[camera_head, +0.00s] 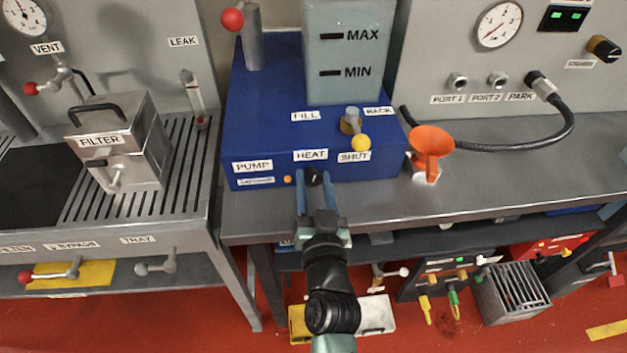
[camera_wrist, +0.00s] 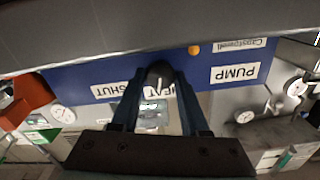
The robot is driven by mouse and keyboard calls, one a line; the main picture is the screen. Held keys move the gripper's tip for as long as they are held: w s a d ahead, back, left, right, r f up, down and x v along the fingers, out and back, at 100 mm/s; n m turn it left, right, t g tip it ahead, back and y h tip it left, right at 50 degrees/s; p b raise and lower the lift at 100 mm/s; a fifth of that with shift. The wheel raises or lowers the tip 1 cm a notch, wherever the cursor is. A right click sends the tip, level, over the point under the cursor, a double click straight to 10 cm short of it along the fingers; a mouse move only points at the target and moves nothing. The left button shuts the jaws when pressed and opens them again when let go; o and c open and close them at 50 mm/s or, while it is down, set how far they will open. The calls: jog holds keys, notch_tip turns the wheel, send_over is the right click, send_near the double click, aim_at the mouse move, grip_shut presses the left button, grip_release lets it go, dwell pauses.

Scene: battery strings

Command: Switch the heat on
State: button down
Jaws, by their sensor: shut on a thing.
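The heat knob (camera_head: 314,177) is a black knob on the front face of the blue unit (camera_head: 262,130), under the HEAT label (camera_head: 311,155). My gripper (camera_head: 314,181) is at this knob with its fingers on either side, shut on it. In the wrist view the dark knob (camera_wrist: 160,74) sits between the two fingertips of my gripper (camera_wrist: 159,82), which partly cover the HEAT label. A small orange lamp (camera_head: 287,179) is left of the knob; it also shows in the wrist view (camera_wrist: 194,50). I cannot tell whether it is lit. The knob's pointer mark is hard to read.
A yellow-tipped valve handle (camera_head: 360,142) stands on the unit near the SHUT label (camera_head: 354,157). An orange funnel (camera_head: 431,145) stands close to its right. A metal filter box (camera_head: 115,145) is at the left. The bench (camera_head: 500,182) is clear right of the funnel.

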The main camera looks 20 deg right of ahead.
jog(key=m, duration=0.4)
jog(key=shift+m+p, duration=0.3)
jog(key=shift+p, duration=0.05)
jog(key=shift+d+m+p, duration=0.1)
jog(key=shift+m+p, duration=0.2)
jog(key=shift+m, duration=1.9)
jog(key=shift+c, duration=2.2)
grip_release()
jog(key=b+v, duration=0.3)
jog(key=v, duration=1)
